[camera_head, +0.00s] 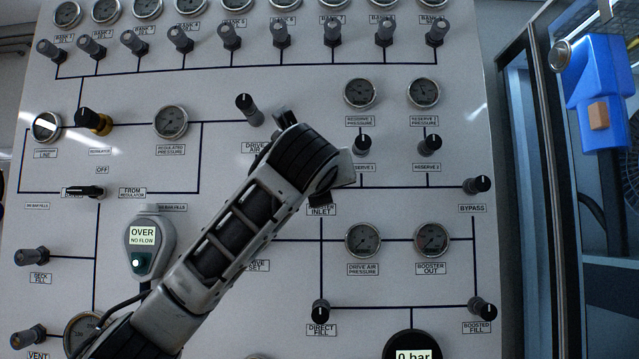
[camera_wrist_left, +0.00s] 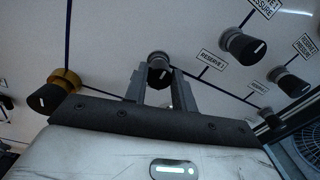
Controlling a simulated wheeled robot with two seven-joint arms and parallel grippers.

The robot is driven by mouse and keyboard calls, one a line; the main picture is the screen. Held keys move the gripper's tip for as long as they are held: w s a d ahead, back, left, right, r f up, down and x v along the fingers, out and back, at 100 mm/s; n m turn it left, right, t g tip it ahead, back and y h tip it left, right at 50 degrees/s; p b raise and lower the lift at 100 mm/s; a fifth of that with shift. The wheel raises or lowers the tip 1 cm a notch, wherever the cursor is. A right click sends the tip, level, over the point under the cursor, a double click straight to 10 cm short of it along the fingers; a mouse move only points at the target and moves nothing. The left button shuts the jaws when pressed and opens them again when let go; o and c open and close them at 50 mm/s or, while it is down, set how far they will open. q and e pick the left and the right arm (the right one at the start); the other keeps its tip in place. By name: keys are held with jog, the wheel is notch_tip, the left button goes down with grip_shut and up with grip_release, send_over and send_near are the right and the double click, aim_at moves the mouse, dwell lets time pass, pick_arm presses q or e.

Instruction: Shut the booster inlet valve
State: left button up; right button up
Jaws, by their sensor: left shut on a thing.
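The booster inlet valve is a dark knob (camera_wrist_left: 158,72) on the white panel, seen between my left fingers in the left wrist view. In the head view my left arm's end hides this knob; part of its "INLET" label (camera_head: 320,211) shows just below. My left gripper (camera_wrist_left: 161,90) is shut on the knob, one finger on each side. It also shows from behind at the panel in the head view (camera_head: 300,155), its fingertips mostly hidden. A pale mark shows on the knob's end. My right gripper is in neither view.
The drive air knob (camera_head: 250,110) is close above left of my gripper. The reserve knobs (camera_head: 362,143) and the bypass knob (camera_head: 478,185) are to the right. In the wrist view a brass-collared knob (camera_wrist_left: 58,90) is left. A blue object (camera_head: 600,90) hangs right of the panel.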

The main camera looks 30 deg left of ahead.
pick_arm(q)
jog(key=o, duration=0.9)
jog(key=shift+f, duration=0.2)
jog(key=shift+o, duration=0.5)
jog(key=shift+r, duration=0.15)
jog(key=b+v, duration=0.7)
jog(key=v, duration=0.9)
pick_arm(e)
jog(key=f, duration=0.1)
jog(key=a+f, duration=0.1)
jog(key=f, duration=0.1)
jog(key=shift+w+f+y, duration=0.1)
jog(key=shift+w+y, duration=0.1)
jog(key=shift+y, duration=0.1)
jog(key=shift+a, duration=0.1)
